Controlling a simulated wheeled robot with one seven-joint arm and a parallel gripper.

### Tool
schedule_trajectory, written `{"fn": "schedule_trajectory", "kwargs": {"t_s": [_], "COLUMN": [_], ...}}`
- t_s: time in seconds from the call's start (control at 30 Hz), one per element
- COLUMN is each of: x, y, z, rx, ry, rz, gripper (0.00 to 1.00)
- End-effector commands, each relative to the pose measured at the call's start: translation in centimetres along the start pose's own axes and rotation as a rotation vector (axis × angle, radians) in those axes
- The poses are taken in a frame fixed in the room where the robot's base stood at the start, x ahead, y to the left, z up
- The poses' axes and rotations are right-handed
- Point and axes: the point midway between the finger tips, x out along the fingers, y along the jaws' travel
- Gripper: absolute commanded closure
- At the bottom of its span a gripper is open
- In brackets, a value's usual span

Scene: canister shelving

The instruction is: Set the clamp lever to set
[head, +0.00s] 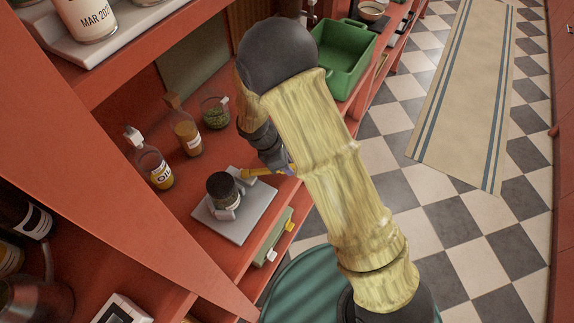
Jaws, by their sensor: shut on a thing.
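A grey clamp base (236,232) lies on the red shelf, with a dark-lidded jar (222,187) standing upright between its pale jaws. The yellow clamp lever (254,172) sticks out to the right from behind the jar. My gripper (287,168) is at the lever's right end and shut on it; my wrist and arm hide much of the fingers. I cannot read a "set" mark or tell the lever's exact setting.
An oil bottle (152,163), an amber bottle (184,130) and a glass jar of green stuff (215,112) stand behind the clamp. A green crate (343,62) is at the back right. A red upright panel rises at left.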

Motion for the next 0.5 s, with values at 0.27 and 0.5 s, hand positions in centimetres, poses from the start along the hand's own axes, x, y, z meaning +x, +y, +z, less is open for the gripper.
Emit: {"fn": "schedule_trajectory", "kwargs": {"t_s": [0.27, 0.5], "x": [-0.16, -0.08], "y": [0.10, 0.03], "z": [-0.51, -0.28], "rx": [-0.002, -0.001], "ry": [0.012, 0.006], "rz": [0.007, 0.003], "gripper": [0.74, 0.55]}}
